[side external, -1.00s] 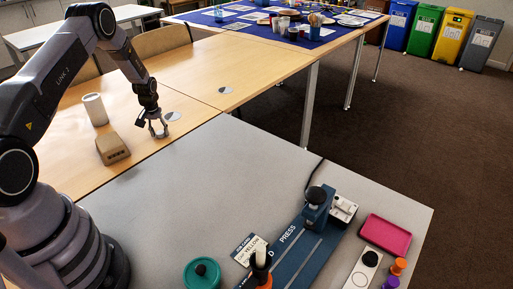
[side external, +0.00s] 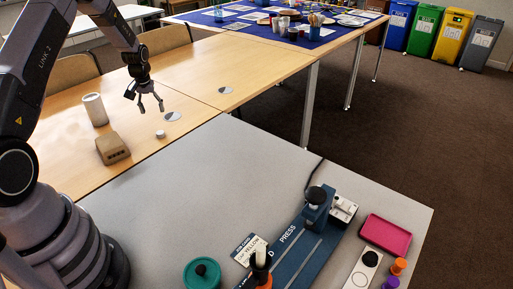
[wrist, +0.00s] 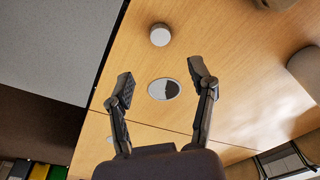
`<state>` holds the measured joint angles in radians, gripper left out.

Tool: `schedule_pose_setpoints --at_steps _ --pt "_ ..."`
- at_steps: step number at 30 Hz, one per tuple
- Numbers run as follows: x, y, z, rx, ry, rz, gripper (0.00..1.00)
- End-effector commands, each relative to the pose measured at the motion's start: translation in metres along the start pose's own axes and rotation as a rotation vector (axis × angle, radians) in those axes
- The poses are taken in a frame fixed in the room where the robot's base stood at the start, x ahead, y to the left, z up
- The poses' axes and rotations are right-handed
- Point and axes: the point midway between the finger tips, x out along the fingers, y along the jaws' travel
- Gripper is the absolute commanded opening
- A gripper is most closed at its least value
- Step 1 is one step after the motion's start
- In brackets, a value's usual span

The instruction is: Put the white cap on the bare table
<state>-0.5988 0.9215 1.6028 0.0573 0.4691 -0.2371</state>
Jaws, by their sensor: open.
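The white cap (side external: 160,134) lies on the bare wooden table (side external: 80,158), close to its edge with the grey worktop. It also shows in the wrist view (wrist: 160,35), apart from the fingers. My gripper (side external: 151,109) is open and empty, raised above the wooden table near the cap. In the wrist view my gripper's fingers (wrist: 163,84) are spread wide, with a round grey-and-white disc mark (wrist: 164,90) on the table seen between them.
The grey worktop (side external: 180,200) holds a blue press (side external: 318,208), a pink tray (side external: 386,235) and a teal round container (side external: 203,274). Its left middle is clear.

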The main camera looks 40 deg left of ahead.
Motion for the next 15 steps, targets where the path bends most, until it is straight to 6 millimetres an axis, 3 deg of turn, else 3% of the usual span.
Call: schedule_pose_setpoints --at_steps 5,8,11,15 --pt "-0.021 0.003 0.001 0.006 0.003 0.001 0.57" --pt "-0.051 0.014 0.004 0.038 0.020 0.009 0.57" --pt "-0.107 0.037 0.018 0.104 0.053 0.025 0.57" --pt "-0.199 0.067 0.064 0.228 0.106 0.059 0.57"
